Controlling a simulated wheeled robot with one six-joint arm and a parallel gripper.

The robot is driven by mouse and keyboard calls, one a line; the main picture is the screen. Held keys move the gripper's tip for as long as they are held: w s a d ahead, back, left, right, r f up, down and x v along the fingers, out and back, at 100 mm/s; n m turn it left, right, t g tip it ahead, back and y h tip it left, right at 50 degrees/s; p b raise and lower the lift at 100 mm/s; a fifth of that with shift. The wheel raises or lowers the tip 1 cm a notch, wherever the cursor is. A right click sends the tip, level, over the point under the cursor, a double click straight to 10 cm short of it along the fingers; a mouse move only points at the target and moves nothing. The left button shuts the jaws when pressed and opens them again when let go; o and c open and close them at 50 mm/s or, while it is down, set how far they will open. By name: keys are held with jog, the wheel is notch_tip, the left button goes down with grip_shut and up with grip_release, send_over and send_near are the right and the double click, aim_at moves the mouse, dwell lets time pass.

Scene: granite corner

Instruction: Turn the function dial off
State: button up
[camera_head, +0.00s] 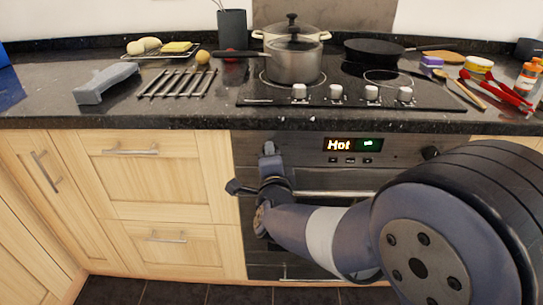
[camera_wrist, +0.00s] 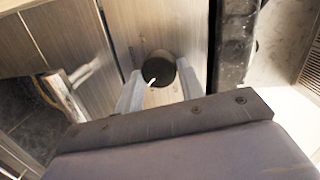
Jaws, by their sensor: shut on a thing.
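The function dial (camera_wrist: 157,68) is a round black knob with a white pointer mark, on the brushed metal oven panel. In the wrist view it sits between the two grey fingers of my gripper (camera_wrist: 158,88), which are shut on it. The white mark points toward the lower left of that picture. In the head view my gripper (camera_head: 268,150) is at the left end of the oven panel (camera_head: 305,146) and hides the dial. The oven display (camera_head: 353,145) is lit and reads "Hot" in orange, with a green field beside it.
Another black knob (camera_head: 431,153) is at the panel's right. The oven handle (camera_head: 318,193) runs below my gripper. The hob (camera_head: 350,94) above carries a steel pot (camera_head: 294,66) and a black pan (camera_head: 374,51). Wooden cabinets (camera_head: 150,178) stand to the left.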

jog(key=n+h+p, duration=0.1)
jog(key=n+p, duration=0.2)
jog(key=n, duration=0.3)
jog(key=n+h+p, duration=0.1)
jog(key=n+p, duration=0.3)
jog(key=n, duration=0.2)
jog(key=n+h+p, duration=0.1)
jog(key=n+p, duration=0.2)
jog(key=n, duration=0.4)
jog(key=shift+a+p, duration=0.35)
jog(key=shift+p, duration=0.05)
jog(key=n+p, duration=0.1)
jog(key=n, duration=0.5)
jog(key=shift+a+f+t+h+p, duration=0.1)
jog(key=shift+t+h+p, duration=0.2)
jog(key=shift+h+p, duration=0.1)
jog(key=shift+n, duration=0.3)
jog(key=o, duration=1)
